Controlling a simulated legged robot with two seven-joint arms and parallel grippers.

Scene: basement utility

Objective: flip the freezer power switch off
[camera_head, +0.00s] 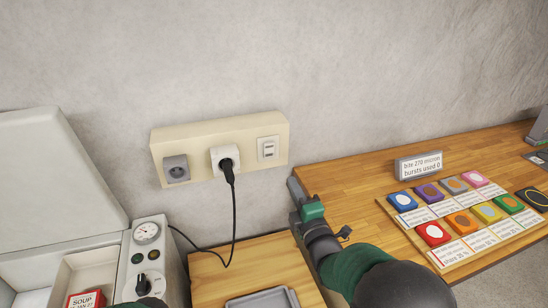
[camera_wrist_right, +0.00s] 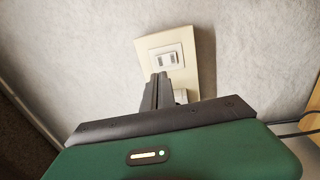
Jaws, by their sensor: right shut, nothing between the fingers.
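A cream wall plate (camera_head: 219,138) carries a small white rocker switch (camera_head: 268,148) at its right end. The switch also shows in the right wrist view (camera_wrist_right: 166,57), above the fingertips. A black plug (camera_head: 226,164) sits in the plate's middle white socket, and its cord runs down toward the freezer (camera_head: 50,180) at the left. My right gripper (camera_head: 294,186) is shut and empty, below and to the right of the switch and apart from it in the head view. Its closed fingers (camera_wrist_right: 158,88) point toward the plate. My left gripper is not in view.
A grey socket (camera_head: 176,169) on the plate is empty. The freezer's side panel has a gauge (camera_head: 146,232) and a black knob (camera_head: 142,285). A wooden bench (camera_head: 350,192) at the right holds a board of coloured tiles (camera_head: 402,226) and a label stand (camera_head: 419,166). A grey tray (camera_head: 262,300) lies below.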

